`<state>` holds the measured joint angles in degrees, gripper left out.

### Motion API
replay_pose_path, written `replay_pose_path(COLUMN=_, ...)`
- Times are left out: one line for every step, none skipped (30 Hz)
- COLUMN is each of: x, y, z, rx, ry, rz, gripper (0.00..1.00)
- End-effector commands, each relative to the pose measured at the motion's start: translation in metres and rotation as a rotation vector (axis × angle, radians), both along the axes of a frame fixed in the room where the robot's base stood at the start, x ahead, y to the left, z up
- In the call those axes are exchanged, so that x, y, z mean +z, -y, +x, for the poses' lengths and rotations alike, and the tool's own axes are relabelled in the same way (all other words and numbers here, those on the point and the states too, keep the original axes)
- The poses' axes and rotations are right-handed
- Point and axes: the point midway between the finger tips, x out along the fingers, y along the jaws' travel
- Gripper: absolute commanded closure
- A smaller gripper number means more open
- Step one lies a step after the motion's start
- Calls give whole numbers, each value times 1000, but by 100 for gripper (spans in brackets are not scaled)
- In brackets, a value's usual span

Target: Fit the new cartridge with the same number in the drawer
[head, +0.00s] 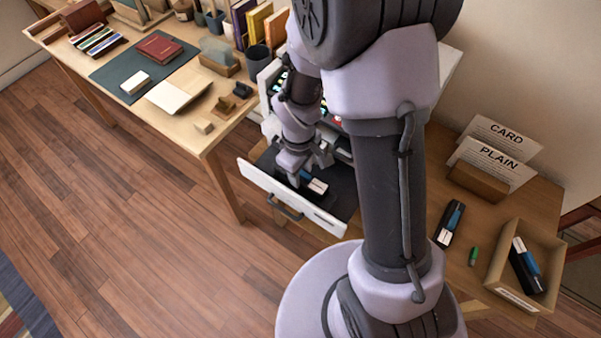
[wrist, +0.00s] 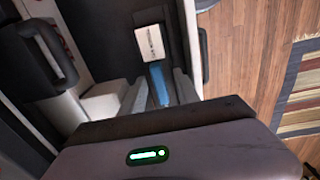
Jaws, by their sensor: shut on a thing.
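A white-fronted drawer (head: 292,200) stands open with a dark inside. A cartridge (head: 316,186) with a black body, a white label and a blue part is in the drawer. My gripper (head: 302,176) reaches down into the drawer and is shut on this cartridge. In the wrist view the cartridge's white label (wrist: 150,43) shows beyond the fingers, too small to read. Its blue part lies between the pale fingers (wrist: 160,90). Another black and blue cartridge (head: 449,223) lies on the right table. A further one (head: 522,268) is in an open box (head: 492,272).
Two signs, CARD (head: 503,134) and PLAIN (head: 499,158), stand in a wooden holder (head: 478,183) on the right table. A small green object (head: 473,256) lies near the box. The left desk (head: 175,118) holds books and stationery. My arm hides part of the machine above the drawer.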

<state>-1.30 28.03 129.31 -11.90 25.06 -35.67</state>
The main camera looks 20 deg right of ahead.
Motion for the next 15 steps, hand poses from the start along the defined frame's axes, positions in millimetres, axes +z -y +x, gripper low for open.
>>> replay_pose_path(x=-1, y=1, z=1, rx=-5, ry=-12, rz=20, gripper=100)
replay_pose_path(x=0, y=1, z=2, rx=-5, ry=-18, rz=34, gripper=100)
replay_pose_path(x=-8, y=0, z=1, rx=0, ry=-23, rz=41, gripper=100)
replay_pose_path(x=-15, y=0, z=1, rx=1, ry=-24, rz=40, gripper=100)
replay_pose_path(x=-19, y=0, z=1, rx=1, ry=-23, rz=39, gripper=100)
replay_pose_path(x=-24, y=0, z=1, rx=2, ry=-23, rz=39, gripper=100)
replay_pose_path(x=-26, y=0, z=1, rx=2, ry=-22, rz=39, gripper=100)
replay_pose_path(x=-28, y=0, z=1, rx=3, ry=-22, rz=39, gripper=100)
replay_pose_path(x=-29, y=0, z=1, rx=3, ry=-21, rz=38, gripper=100)
replay_pose_path(x=-29, y=0, z=1, rx=3, ry=-21, rz=38, gripper=100)
replay_pose_path(x=-29, y=0, z=1, rx=3, ry=-21, rz=38, gripper=100)
replay_pose_path(x=-29, y=0, z=1, rx=3, ry=-21, rz=38, gripper=100)
replay_pose_path(x=-29, y=0, z=1, rx=3, ry=-21, rz=38, gripper=100)
replay_pose_path(x=-28, y=0, z=1, rx=3, ry=-21, rz=38, gripper=100)
replay_pose_path(x=-28, y=0, z=1, rx=3, ry=-21, rz=38, gripper=100)
